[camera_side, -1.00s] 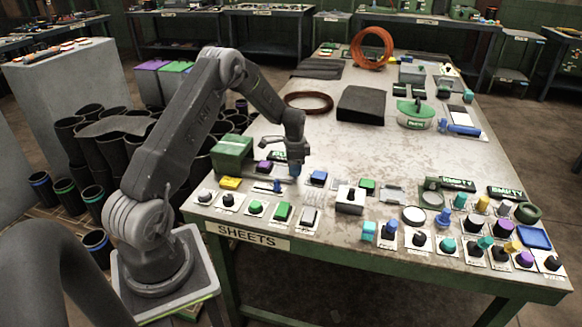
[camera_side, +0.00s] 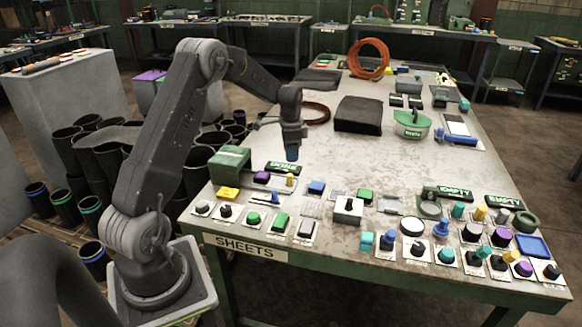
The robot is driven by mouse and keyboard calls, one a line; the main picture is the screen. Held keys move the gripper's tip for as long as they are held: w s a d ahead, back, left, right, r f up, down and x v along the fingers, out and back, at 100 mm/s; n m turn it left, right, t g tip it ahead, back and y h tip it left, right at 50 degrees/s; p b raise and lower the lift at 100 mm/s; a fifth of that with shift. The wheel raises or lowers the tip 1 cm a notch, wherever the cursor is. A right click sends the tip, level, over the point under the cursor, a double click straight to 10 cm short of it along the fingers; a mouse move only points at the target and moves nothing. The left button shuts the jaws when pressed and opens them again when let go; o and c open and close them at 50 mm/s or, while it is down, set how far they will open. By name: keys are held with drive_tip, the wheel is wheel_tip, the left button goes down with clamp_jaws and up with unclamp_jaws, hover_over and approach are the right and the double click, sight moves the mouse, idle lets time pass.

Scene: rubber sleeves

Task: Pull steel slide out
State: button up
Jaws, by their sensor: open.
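My gripper (camera_side: 291,154), with a blue part at its tip, is above the table behind the front rows of controls. It is open and I see nothing held in it; its fingers are small in this view. Two pale metallic pieces lie in the control rows. One is a ribbed grey piece (camera_side: 313,208) left of the white box with a black knob (camera_side: 348,209). The other is a flat grey plate (camera_side: 390,205) to the right of that box. I cannot tell which of them is the steel slide. My gripper is apart from both.
Knobs and buttons crowd the front of the table (camera_side: 310,155). A green box (camera_side: 230,162) stands left of my gripper. A black block (camera_side: 359,115), an orange coil (camera_side: 369,58) and a green-white container (camera_side: 411,123) stand farther back. The table's middle is mostly bare.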

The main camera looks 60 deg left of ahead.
drive_tip(key=shift+r, duration=1.85)
drive_tip(key=shift+r, duration=0.1)
drive_tip(key=s+d+r+n+t, duration=0.1)
drive_tip(key=s+d+r, duration=0.3)
drive_tip(key=d+r, duration=0.45)
drive_tip(key=s+d+r+n+t, duration=0.15)
drive_tip(key=s+d+r, duration=0.35)
drive_tip(key=d, duration=0.6)
drive_tip(key=s+d+n+t, duration=0.2)
drive_tip(key=s+d+t, duration=0.1)
drive_tip(key=s+d, duration=0.8)
drive_tip(key=s, duration=0.4)
drive_tip(key=shift+r, duration=0.3)
drive_tip(key=shift+w+d, duration=0.1)
